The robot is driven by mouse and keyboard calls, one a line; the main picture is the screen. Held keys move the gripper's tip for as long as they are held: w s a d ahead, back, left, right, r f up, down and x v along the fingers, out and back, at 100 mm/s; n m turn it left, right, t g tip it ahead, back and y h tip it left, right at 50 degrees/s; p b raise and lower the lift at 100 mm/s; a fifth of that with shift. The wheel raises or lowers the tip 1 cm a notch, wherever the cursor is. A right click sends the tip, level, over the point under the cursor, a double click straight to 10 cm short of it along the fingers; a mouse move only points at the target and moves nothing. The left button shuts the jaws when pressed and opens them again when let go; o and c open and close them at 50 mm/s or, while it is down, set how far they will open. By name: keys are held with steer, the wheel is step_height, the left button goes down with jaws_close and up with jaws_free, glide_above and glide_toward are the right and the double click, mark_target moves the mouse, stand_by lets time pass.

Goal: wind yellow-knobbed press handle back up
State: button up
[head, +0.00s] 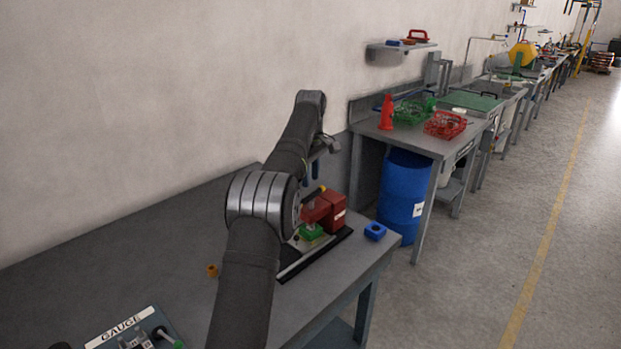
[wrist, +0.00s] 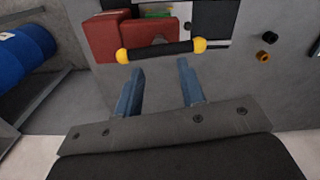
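The press is a red machine (head: 332,208) on a dark base at the right end of the near bench, partly hidden by my arm in the head view. In the wrist view, its red body (wrist: 107,37) is at the top. Its handle (wrist: 165,50) is a black bar with a yellow knob at each end, lying across the picture just beyond my fingertips. One yellow knob (head: 322,188) also shows in the head view. My gripper (wrist: 160,68) has two blue fingers spread apart with nothing between them. The fingertips lie close to the bar; contact cannot be told.
A green part (head: 311,231) sits at the press's front. A small orange-brown piece (head: 213,271) and a gauge board (head: 122,330) are to the left. A blue barrel (head: 403,196) stands beyond the bench.

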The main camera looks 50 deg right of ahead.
steer(key=m, duration=0.4)
steer(key=shift+f, duration=0.15)
steer(key=m, duration=0.6)
steer(key=shift+f, duration=0.15)
steer(key=m, duration=0.4)
steer(key=shift+f, duration=0.1)
steer(key=m, duration=0.5)
steer(key=shift+f, duration=0.15)
steer(key=shift+f, duration=0.1)
steer(key=shift+f, duration=0.65)
steer(key=shift+f, duration=0.4)
steer(key=shift+f, duration=1.35)
steer(key=shift+c, duration=0.3)
